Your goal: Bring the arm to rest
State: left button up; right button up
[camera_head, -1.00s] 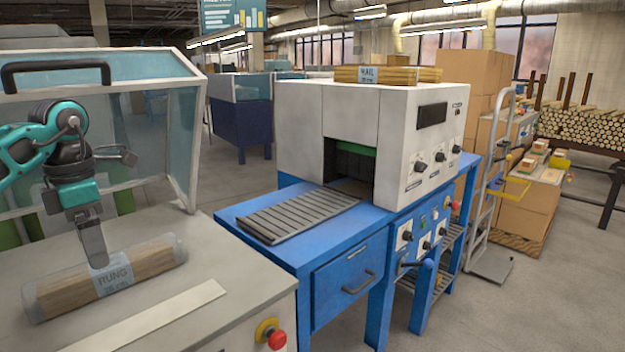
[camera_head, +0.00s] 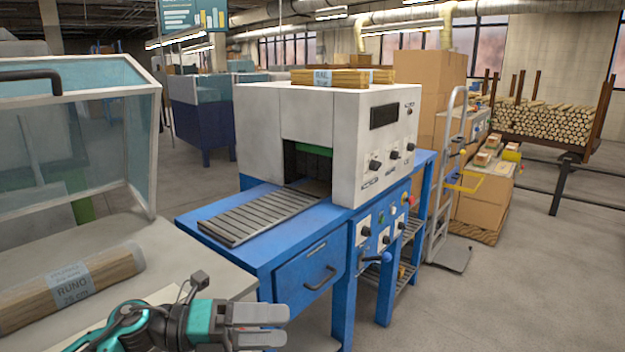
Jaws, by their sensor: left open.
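My left gripper (camera_head: 260,325) is at the bottom of the head view, left of centre. It points to the right, is open and holds nothing. Its forearm comes in from the bottom left in teal and black. A wrapped bundle of wooden rungs (camera_head: 110,273) with a pale blue RUNG label lies on the grey bench top (camera_head: 185,258) at the left. The gripper is to the right of the bundle and apart from it. My right gripper is not in view.
A blue table (camera_head: 265,255) carries a grey-white machine (camera_head: 255,125) with a roller conveyor (camera_head: 262,217). A wrapped RAIL bundle (camera_head: 325,77) lies on the machine. A clear-sided hood (camera_head: 105,140) stands at the left. A hand truck (camera_head: 447,190) and cartons stand at right; open floor lies beyond.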

pick_arm(q)
jog(key=s+a+f+n+t+y, duration=0.1)
jog(key=a+f+n+t+y, duration=0.25)
jog(key=n, duration=0.55)
jog(key=s+a+f+n+t+y+p, duration=0.1)
jog(key=f+n+t+y, duration=0.25)
jog(key=n+t, duration=0.45)
jog(key=s+a+f+n+t+y, duration=0.1)
jog(key=a+f+n+t+y, duration=0.2)
jog(key=n, duration=0.8)
jog(key=s+a+f+n+g+y, duration=0.1)
jog(key=s+f+n+g+y, duration=0.1)
jog(key=s+f+n, duration=0.2)
jog(key=s+a+f+n+g+y, duration=0.2)
jog(key=s+f+n+g, duration=0.1)
jog(key=s+f, duration=0.4)
notch_tip(320, 180, down, 2)
jog(key=shift+s+a+f+n+y+p, duration=0.3)
jog(key=shift+s+n+y, duration=0.1)
jog(key=shift+n, duration=0.5)
jog(key=shift+g, duration=0.25)
